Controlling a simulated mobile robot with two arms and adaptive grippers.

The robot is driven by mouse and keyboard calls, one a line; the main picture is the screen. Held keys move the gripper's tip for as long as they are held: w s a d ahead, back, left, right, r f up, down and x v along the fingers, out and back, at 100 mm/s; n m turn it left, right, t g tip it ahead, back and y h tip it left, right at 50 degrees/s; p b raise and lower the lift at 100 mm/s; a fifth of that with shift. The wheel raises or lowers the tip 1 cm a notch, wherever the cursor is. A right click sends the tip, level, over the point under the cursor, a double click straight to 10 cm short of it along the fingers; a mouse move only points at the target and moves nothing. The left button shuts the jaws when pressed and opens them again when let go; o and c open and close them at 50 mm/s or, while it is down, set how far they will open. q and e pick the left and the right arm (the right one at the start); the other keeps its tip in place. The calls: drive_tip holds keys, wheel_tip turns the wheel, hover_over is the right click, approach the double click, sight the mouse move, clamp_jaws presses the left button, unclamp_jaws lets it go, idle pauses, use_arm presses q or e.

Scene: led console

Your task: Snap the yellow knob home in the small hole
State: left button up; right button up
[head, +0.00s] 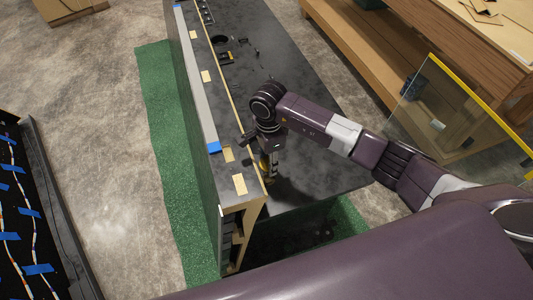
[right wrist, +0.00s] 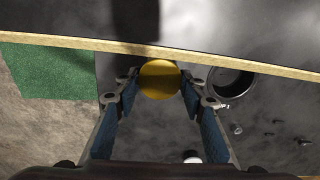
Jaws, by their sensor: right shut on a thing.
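The round yellow knob (right wrist: 160,78) sits between the fingertips of my right gripper (right wrist: 159,85) in the right wrist view. The blue-padded fingers are shut on it from both sides. In the head view my right gripper (head: 268,172) points down at the near end of the dark console top (head: 315,165). The knob is hard to make out there. A wide dark ringed hole (right wrist: 232,80) lies right of the knob in the wrist view. Several small holes or bits lie farther right; I cannot tell which is the small hole. My left gripper is out of view.
A pale wooden edge strip (right wrist: 60,42) runs past the knob. Blue tape (head: 214,147) and tan labels lie along the console's left edge. Small loose parts and a round hole (head: 220,40) are at its far end. A glass panel (head: 440,110) stands at right.

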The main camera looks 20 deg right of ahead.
drive_tip(key=shift+d+f, duration=0.1)
drive_tip(key=shift+f, duration=0.4)
wheel_tip(320, 180, down, 4)
drive_tip(key=b, duration=0.3)
drive_tip(key=shift+f, duration=0.25)
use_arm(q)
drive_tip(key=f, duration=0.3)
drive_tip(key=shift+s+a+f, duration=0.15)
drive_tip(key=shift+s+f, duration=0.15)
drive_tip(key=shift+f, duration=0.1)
use_arm(e)
drive_tip(key=shift+f, duration=0.35)
use_arm(q)
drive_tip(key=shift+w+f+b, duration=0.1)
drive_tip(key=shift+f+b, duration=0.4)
drive_tip(key=shift+b, duration=0.25)
use_arm(e)
drive_tip(key=shift+f, duration=0.5)
drive_tip(key=shift+s, duration=0.1)
drive_tip(key=o, duration=1.3)
drive_tip(key=shift+s+f, duration=0.1)
drive_tip(key=shift+f, duration=0.05)
drive_tip(key=r, duration=1.2)
drive_tip(key=shift+w+r, duration=0.2)
drive_tip(key=shift+r, duration=0.1)
